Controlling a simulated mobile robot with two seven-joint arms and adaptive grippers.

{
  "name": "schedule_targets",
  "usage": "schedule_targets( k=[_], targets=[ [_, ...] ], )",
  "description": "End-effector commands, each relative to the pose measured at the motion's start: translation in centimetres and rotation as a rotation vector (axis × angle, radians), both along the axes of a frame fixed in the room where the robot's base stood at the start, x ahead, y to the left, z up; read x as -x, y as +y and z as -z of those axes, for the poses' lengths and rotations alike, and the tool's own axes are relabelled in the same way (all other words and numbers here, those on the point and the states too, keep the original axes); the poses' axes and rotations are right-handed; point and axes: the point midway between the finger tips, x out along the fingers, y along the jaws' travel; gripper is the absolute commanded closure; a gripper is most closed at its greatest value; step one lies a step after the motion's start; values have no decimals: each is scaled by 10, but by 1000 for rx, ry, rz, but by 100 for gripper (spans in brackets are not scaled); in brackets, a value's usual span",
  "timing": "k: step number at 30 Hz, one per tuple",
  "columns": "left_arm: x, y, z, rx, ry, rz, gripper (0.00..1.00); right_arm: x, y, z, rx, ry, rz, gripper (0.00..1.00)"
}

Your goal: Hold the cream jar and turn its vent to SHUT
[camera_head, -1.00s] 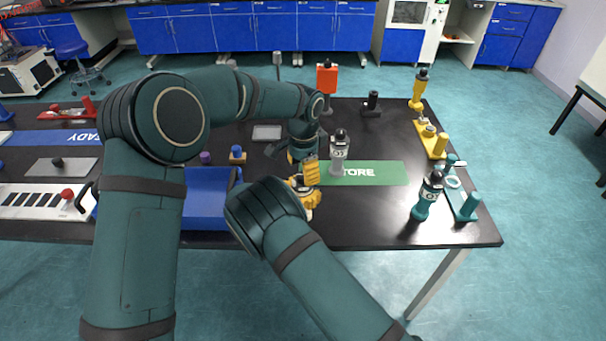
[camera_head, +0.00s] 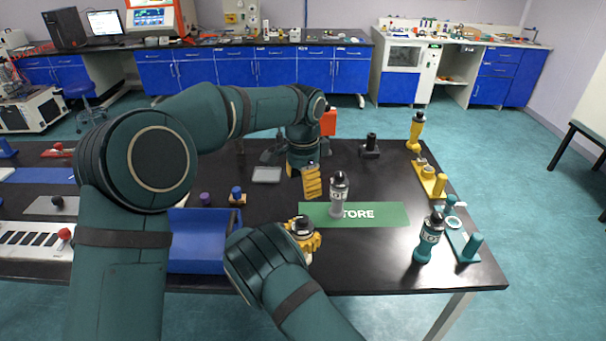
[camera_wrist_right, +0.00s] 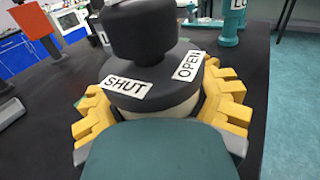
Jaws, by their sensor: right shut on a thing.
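The cream jar (camera_wrist_right: 165,112) shows in the right wrist view as a pale band under a dark lid marked SHUT and OPEN. A black vent knob (camera_wrist_right: 140,30) stands on the lid; I cannot tell which label it points to. My right gripper (camera_head: 302,232) is shut around the jar, its yellow fingers on both sides. In the head view the jar's dark top (camera_head: 302,224) shows between them, near the table's front. My left gripper (camera_head: 312,181) points down behind the jar, apart from it. Its yellow fingers overlap, so its opening is unclear.
A grey bottle (camera_head: 338,198) stands on the green STORE mat (camera_head: 385,214), close right of both grippers. A teal bottle (camera_head: 429,240) and teal stand (camera_head: 462,240) are at the right edge. A blue bin (camera_head: 197,252) is left. A red bottle (camera_head: 328,122) stands behind my left wrist.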

Motion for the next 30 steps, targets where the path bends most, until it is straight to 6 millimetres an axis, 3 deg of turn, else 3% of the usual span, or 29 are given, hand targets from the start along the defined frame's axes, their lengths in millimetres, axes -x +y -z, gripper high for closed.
schedule_targets(
  k=[1,4,5,17,30],
  targets=[
    [0,0,0,0,0,0,34,0,0,0,-1,-1,0,46],
    [0,0,0,0,0,0,34,0,0,0,0,0,0,11],
    [0,0,0,0,0,0,34,0,0,0,0,0,0,6],
    [0,0,0,0,0,0,34,3,6,0,0,0,-2,6],
    [0,0,0,0,0,0,34,46,74,0,-1,-2,-4,6]
  ],
)
